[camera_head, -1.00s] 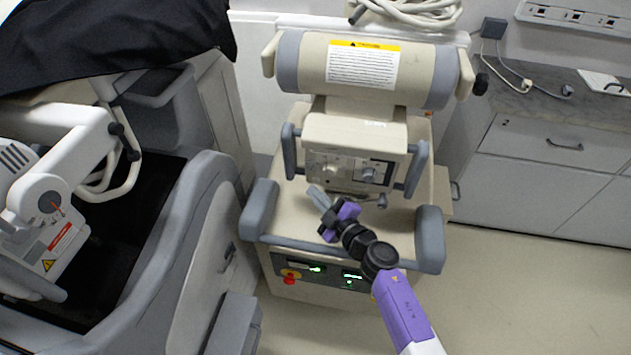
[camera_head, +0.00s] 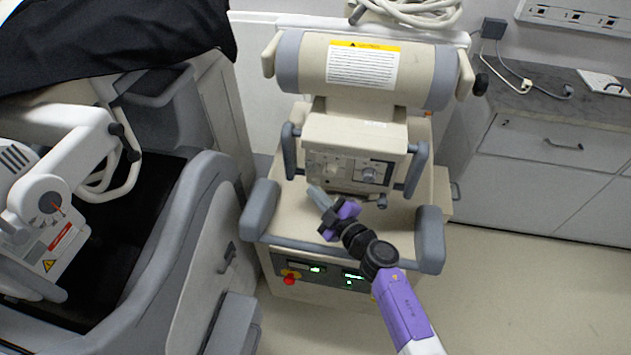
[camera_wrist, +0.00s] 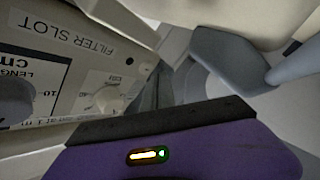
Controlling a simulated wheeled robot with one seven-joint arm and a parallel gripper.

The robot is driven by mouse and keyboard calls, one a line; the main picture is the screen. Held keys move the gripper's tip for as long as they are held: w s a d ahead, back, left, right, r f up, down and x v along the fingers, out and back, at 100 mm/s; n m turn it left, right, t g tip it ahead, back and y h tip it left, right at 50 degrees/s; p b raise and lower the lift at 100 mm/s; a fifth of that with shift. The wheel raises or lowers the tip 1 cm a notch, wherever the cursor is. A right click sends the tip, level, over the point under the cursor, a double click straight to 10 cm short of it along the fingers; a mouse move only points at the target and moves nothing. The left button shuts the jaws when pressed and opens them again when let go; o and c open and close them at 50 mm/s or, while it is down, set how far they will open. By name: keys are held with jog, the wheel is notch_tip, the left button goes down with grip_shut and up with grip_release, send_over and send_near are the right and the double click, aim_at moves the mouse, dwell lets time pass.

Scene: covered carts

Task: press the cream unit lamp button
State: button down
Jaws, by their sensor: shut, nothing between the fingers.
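The cream unit (camera_head: 365,125) stands in the middle of the head view, with a small control panel (camera_head: 350,170) carrying knobs on the front of its raised box. My gripper (camera_head: 317,196) is shut and empty, its fingertips just below the left part of that panel. In the wrist view the panel (camera_wrist: 60,75) shows at the left with a "FILTER SLOT" label, a length scale and a dial (camera_wrist: 105,97). The grey fingers (camera_wrist: 158,88) show beside the panel's edge; I cannot tell whether they touch it. I cannot make out which control is the lamp button.
A red knob (camera_head: 289,281) and green displays (camera_head: 350,278) sit low on the unit's front. Grey handles (camera_head: 429,240) flank the unit. A large grey machine (camera_head: 185,240) under a black cover stands at left. Cabinets (camera_head: 560,150) stand at right; floor is free at lower right.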

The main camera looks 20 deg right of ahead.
jog(key=shift+w+d, duration=0.15)
jog(key=shift+w, duration=0.1)
jog(key=shift+w+d, duration=0.3)
jog(key=shift+w, duration=0.05)
dwell(0.9)
jog(key=shift+s, duration=0.1)
jog(key=shift+s+a+p, duration=0.35)
jog(key=shift+s+a, duration=0.2)
jog(key=shift+s, duration=0.05)
jog(key=shift+s+a, duration=0.75)
jog(key=shift+s, duration=0.3)
jog(key=shift+s+a, duration=0.7)
jog(key=shift+s, duration=0.3)
